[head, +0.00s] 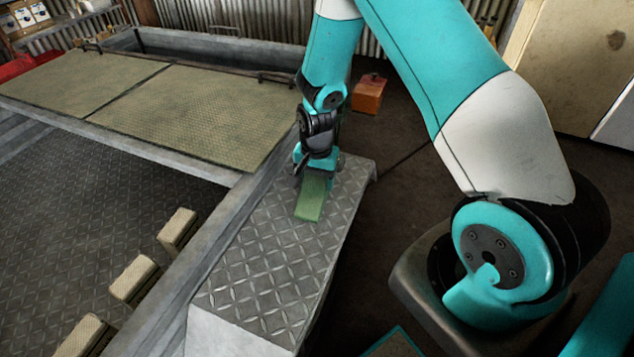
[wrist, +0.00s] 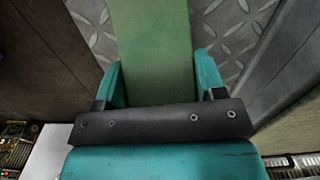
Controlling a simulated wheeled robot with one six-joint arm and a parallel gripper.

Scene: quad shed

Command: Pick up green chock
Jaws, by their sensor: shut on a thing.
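The green chock (head: 311,199) is a wedge-shaped block on the diamond-plate ledge in the head view. My gripper (head: 314,176) is above its far end, pointing down. In the wrist view the green chock (wrist: 153,45) runs between the two teal fingers of my gripper (wrist: 160,82), one finger at each side. The gripper is shut on it. The chock's far end is hidden by the gripper in the head view. I cannot tell whether the chock touches the plate or is slightly above it.
The diamond-plate ledge (head: 265,290) is otherwise clear. Several tan blocks (head: 178,229) stand on the lower metal floor at left. Two tan ribbed panels (head: 180,110) lie beyond it. An orange box (head: 369,94) is on the dark floor behind the arm. A cream cabinet (head: 570,60) stands at back right.

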